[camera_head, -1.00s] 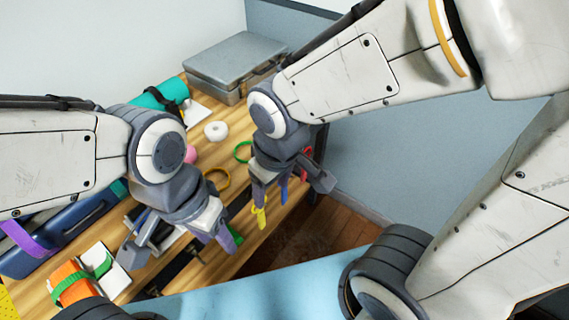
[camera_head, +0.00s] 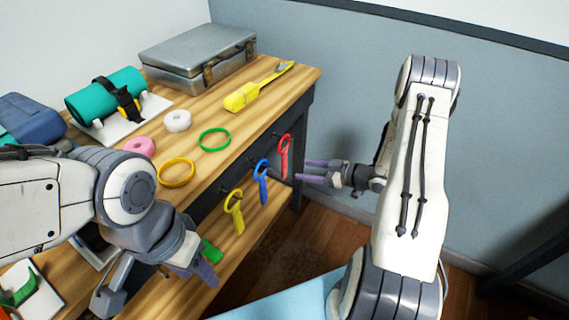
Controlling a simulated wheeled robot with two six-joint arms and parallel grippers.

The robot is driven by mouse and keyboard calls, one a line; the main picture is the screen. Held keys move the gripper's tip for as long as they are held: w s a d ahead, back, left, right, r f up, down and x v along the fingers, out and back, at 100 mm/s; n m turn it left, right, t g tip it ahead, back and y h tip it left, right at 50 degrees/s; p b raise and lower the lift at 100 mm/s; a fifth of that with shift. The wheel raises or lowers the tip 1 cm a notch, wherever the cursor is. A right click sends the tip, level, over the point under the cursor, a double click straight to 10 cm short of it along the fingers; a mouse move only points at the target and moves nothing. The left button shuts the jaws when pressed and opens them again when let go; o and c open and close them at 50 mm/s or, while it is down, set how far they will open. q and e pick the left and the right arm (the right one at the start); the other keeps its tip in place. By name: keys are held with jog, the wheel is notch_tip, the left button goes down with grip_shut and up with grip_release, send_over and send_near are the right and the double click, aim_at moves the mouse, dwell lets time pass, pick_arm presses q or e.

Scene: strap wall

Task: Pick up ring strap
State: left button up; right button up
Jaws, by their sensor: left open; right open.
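Looped straps hang from pegs on the table's front: a yellow one (camera_head: 235,212), a blue one (camera_head: 262,181) and a red one (camera_head: 284,156). A green piece (camera_head: 211,251) shows beside my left gripper, mostly hidden by it; I cannot tell whether it is another strap. My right gripper (camera_head: 310,171) is open and empty, just right of the red strap in the picture, fingers pointing left at the hanging row. My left gripper (camera_head: 195,272) is open, low at the front left, below and left of the yellow strap. I see nothing held in it.
On the wooden tabletop (camera_head: 207,173) lie a green ring (camera_head: 214,139), an orange-yellow ring (camera_head: 176,173), white (camera_head: 177,121) and pink (camera_head: 140,147) rolls, a yellow strap (camera_head: 257,88), a teal roll (camera_head: 105,95) and a metal case (camera_head: 197,50). A lower shelf (camera_head: 250,232) juts out below.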

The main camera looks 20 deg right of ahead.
aim_at(286, 168)
jog(key=x, duration=0.9)
jog(key=shift+w+a+f+b, duration=0.15)
jog(key=shift+w+f+b, duration=0.1)
jog(key=shift+f+b, duration=0.15)
jog(key=shift+r, duration=0.1)
grip_shut()
